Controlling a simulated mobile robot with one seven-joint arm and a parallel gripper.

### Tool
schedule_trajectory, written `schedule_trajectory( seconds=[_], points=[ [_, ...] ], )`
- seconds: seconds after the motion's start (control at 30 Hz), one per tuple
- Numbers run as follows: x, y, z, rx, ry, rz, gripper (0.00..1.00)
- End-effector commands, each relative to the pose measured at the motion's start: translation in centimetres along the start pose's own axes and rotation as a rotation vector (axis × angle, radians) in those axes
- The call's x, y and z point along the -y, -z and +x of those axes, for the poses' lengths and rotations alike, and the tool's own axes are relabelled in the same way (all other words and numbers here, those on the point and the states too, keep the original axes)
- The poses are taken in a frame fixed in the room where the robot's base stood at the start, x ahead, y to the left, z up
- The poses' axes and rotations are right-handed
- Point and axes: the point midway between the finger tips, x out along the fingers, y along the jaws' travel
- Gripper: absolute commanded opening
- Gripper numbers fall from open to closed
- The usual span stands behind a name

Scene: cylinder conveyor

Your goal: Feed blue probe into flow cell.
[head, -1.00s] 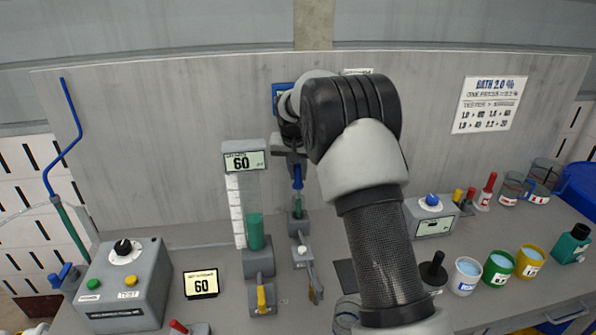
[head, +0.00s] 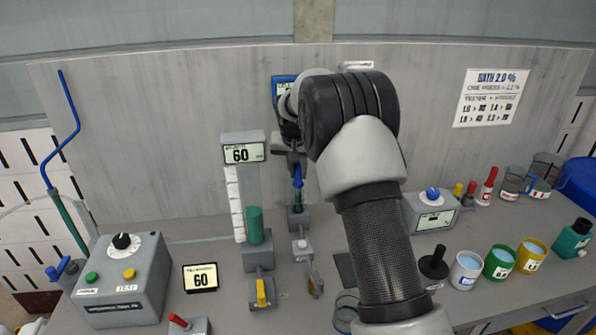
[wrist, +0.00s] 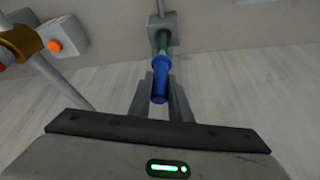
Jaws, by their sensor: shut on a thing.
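The blue probe (head: 298,174) is upright between the fingers of my gripper (head: 297,158). In the wrist view the blue probe (wrist: 160,80) shows between the two grey fingers of my gripper (wrist: 160,100), which is shut on it. Directly below it is the flow cell, a small green tube (head: 297,198) in a grey holder; it also shows in the wrist view (wrist: 163,42), in line with the probe. The probe's lower end meets the top of the green tube. I cannot tell how far inside it is.
A taller green cylinder (head: 255,225) with a scale and a display reading 60 stands close on the left. A control box (head: 122,280) is at the far left. Several cups, such as a green one (head: 499,264), stand at the right. A grey panel rises behind.

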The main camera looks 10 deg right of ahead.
Motion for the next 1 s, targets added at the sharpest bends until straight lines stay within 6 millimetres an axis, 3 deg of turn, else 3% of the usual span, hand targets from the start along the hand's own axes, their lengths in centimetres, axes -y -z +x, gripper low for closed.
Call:
schedule_trajectory(
  seconds=[0.4, 1.0],
  points=[
    [0.0, -0.7, 1.6, 0.000, 0.000, 0.000, 0.00],
    [0.0, -0.7, 1.6, 0.000, 0.000, 0.000, 0.00]
  ],
)
